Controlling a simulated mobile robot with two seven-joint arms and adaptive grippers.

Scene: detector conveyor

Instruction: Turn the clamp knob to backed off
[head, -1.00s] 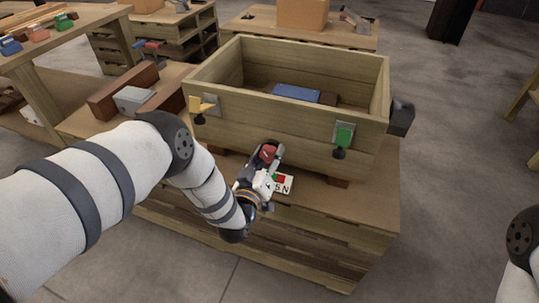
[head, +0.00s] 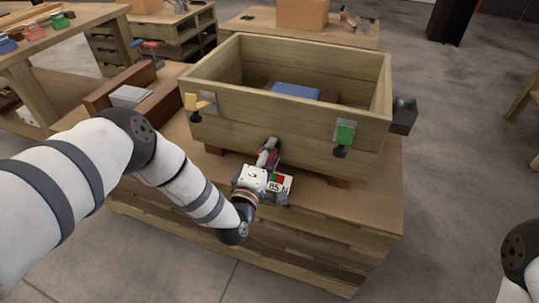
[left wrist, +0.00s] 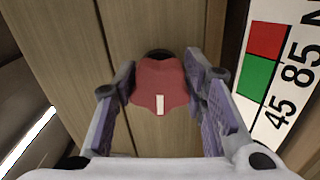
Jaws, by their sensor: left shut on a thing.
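The red lobed clamp knob (left wrist: 160,82) is on the front wall of the wooden box (head: 290,122), with a white mark on its face pointing down in the left wrist view. My left gripper (left wrist: 161,80) has one purple-padded finger on each side of the knob and is shut on it. In the head view the left gripper (head: 268,155) hides most of the knob. A white card (left wrist: 275,75) with red and green patches and the numbers 85 and 45 is beside the knob; it also shows in the head view (head: 279,184). My right gripper is out of view.
A blue block (head: 295,90) lies in the box. A grey block (head: 403,116) juts from its right side. A vise (head: 130,96) stands left.

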